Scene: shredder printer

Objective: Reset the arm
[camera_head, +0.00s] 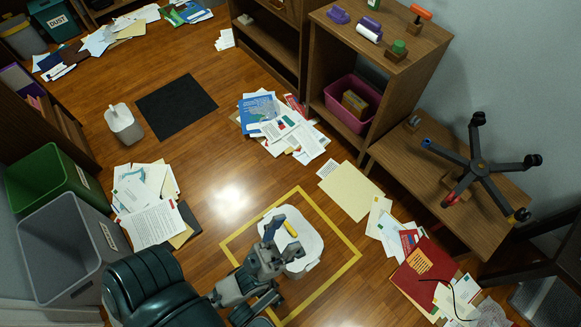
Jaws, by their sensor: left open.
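My left arm, grey, comes in at the bottom centre. Its gripper (283,238) is open, in front of a white rounded bin-like unit (309,240) with a small yellow piece on its top. The gripper hides part of this unit; I cannot tell whether they touch. A small blue part shows by the upper finger. The unit stands inside a yellow square outline (341,228) on the wooden floor. My right gripper is not in view.
A dark green padded seat (151,285) is at the lower left, beside grey (64,247) and green (48,178) bins. Papers lie in piles (283,128) on the floor. A low bench (410,160) at the right bears an upturned chair base (478,165). The floor's middle (215,165) is clear.

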